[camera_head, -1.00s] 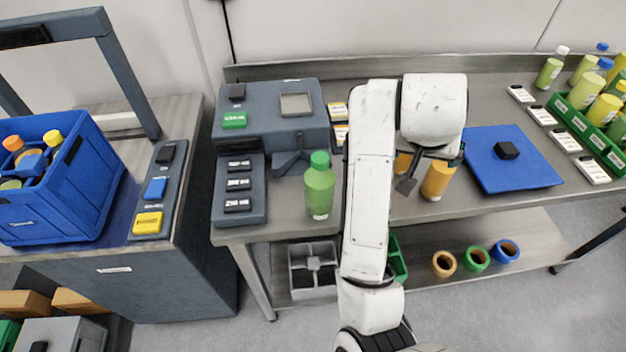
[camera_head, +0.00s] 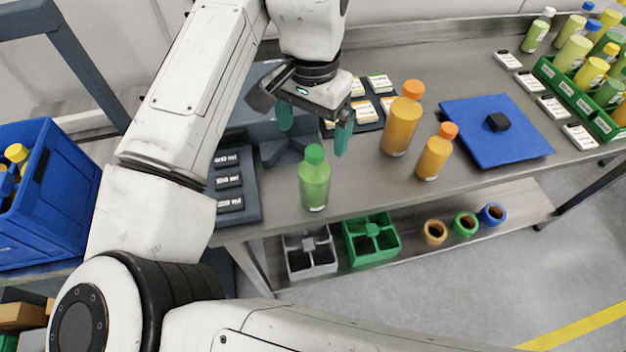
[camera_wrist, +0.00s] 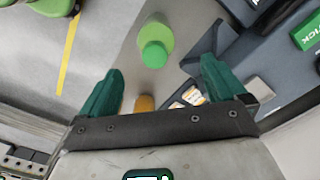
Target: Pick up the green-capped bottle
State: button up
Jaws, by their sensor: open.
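The green-capped bottle (camera_head: 314,182) stands upright near the front edge of the workbench, with pale green contents. My gripper (camera_head: 314,135) is open, with its two teal fingers pointing down. In the head view the fingertips appear just above and behind the bottle's cap, on either side of it. In the wrist view the bottle (camera_wrist: 154,45) shows ahead of the gap between the fingers (camera_wrist: 160,80), apart from both. Nothing is between the fingers.
Two orange-capped bottles (camera_head: 401,120) (camera_head: 434,155) stand to the right. A grey machine (camera_head: 235,185) is just left of the bottle. A blue mat (camera_head: 520,145) and a green rack (camera_head: 560,85) lie farther right. A blue crate (camera_head: 60,200) is at left.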

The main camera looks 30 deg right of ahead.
aim_at(314, 151)
notch_tip(314, 151, down, 3)
jog(key=shift+r, duration=0.15)
jog(key=shift+s+f+p, duration=0.2)
jog(key=shift+f+p, duration=0.05)
jog(key=shift+f, duration=1.1)
jog(key=shift+s+f+p, duration=0.2)
jog(key=shift+f+p, duration=0.05)
jog(key=shift+f, duration=1.05)
jog(key=shift+c, duration=0.4)
grip_shut()
